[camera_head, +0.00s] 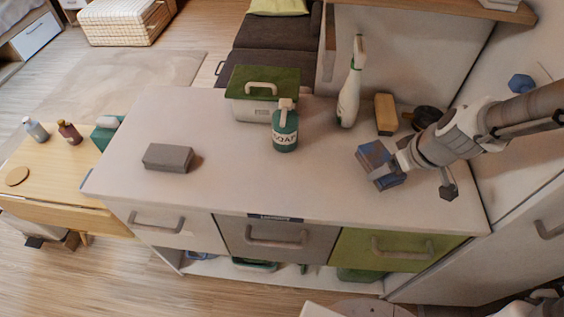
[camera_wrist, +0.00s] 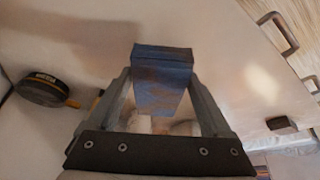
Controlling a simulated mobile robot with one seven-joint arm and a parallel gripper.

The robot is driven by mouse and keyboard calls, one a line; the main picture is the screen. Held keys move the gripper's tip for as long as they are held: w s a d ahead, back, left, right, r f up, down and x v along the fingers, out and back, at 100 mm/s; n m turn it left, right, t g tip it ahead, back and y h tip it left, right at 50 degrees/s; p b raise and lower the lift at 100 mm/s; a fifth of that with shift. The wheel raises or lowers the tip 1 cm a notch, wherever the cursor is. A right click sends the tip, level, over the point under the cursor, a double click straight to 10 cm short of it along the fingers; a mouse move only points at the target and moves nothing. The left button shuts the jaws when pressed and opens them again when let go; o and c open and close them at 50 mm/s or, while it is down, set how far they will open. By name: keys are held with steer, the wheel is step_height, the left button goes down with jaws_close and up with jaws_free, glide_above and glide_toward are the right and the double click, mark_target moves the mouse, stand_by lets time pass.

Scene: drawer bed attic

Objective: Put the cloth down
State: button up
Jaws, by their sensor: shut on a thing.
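The cloth (camera_head: 375,160) is a folded blue block with brownish patches, at the right end of the white counter (camera_head: 225,180). It also shows in the wrist view (camera_wrist: 162,85), between the two fingers. My gripper (camera_head: 392,172) is shut on the cloth; its fingers also show in the wrist view (camera_wrist: 160,95), one on each side of it. The cloth is over the counter top. I cannot tell whether its underside touches the surface.
A spray bottle (camera_head: 350,88), a yellow-brown block (camera_head: 386,114) and a dark round object (camera_head: 427,117) stand behind the cloth. A green soap bottle (camera_head: 285,130), a green-lidded box (camera_head: 262,92) and a grey block (camera_head: 168,157) are further left. The counter's front middle is clear.

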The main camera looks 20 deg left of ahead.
steer(key=s+a+r+n+g+y+p, duration=0.1)
steer(key=s+a+r+n+g+p, duration=0.5)
steer(key=s+a+n, duration=0.45)
steer(key=n+t+b, duration=0.1)
steer(key=n+b, duration=0.1)
glide_above(287, 171)
steer(key=d, duration=0.1)
steer(key=f, duration=0.6)
steer(key=shift+w+d, duration=0.15)
steer(key=shift+w, duration=0.1)
steer(key=shift+f, duration=1.95)
steer(key=shift+f, duration=0.1)
steer(key=o, duration=1.3)
steer(key=shift+c, duration=0.2)
